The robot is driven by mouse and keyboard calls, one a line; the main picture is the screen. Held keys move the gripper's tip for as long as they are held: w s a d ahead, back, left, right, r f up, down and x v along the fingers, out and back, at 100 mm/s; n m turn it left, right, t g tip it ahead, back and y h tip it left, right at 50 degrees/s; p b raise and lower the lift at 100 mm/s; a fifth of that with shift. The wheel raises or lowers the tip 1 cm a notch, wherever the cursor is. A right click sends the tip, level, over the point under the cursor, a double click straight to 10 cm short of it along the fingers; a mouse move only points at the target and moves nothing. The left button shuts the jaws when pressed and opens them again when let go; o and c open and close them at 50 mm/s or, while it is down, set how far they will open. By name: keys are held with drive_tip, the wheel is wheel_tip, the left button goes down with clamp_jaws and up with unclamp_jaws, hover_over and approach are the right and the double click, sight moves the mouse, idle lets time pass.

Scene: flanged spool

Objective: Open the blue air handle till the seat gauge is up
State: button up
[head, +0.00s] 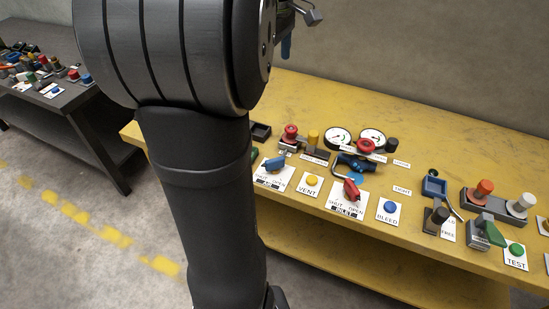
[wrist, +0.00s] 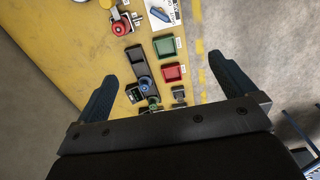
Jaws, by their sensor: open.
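The blue air handle (head: 274,164) sits on a white card on the yellow bench in the head view, just right of my arm. A blue handle on a white card also shows at the top edge of the wrist view (wrist: 160,13). Two round white dial gauges, a left one (head: 337,135) and a right one (head: 372,137), stand behind it; which is the seat gauge and what they read are too small to tell. My gripper (wrist: 162,90) is open and empty, its fingers wide apart. It is partly in the head view (head: 299,30), high above the bench and away from the handle.
A red inlet handle (head: 351,189), a yellow vent button (head: 312,180) and a blue bleed button (head: 390,207) are close by. A red knob (head: 291,131) stands behind the air handle. Green (wrist: 165,46) and red (wrist: 172,72) trays lie below in the wrist view.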

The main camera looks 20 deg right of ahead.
drive_tip(key=shift+c, duration=0.2)
drive_tip(key=c, duration=0.4)
drive_tip(key=shift+f+m, duration=0.25)
drive_tip(key=shift+m, duration=0.05)
drive_tip(key=shift+c, duration=1.4)
drive_tip(key=f+m, duration=0.2)
drive_tip(key=shift+w+m, duration=0.2)
drive_tip(key=shift+m, duration=0.2)
drive_tip(key=c, duration=0.6)
drive_tip(key=m, duration=2.4)
approach(275, 159)
wheel_tip(275, 159, down, 11)
drive_tip(key=shift+r, duration=0.2)
clamp_jaws()
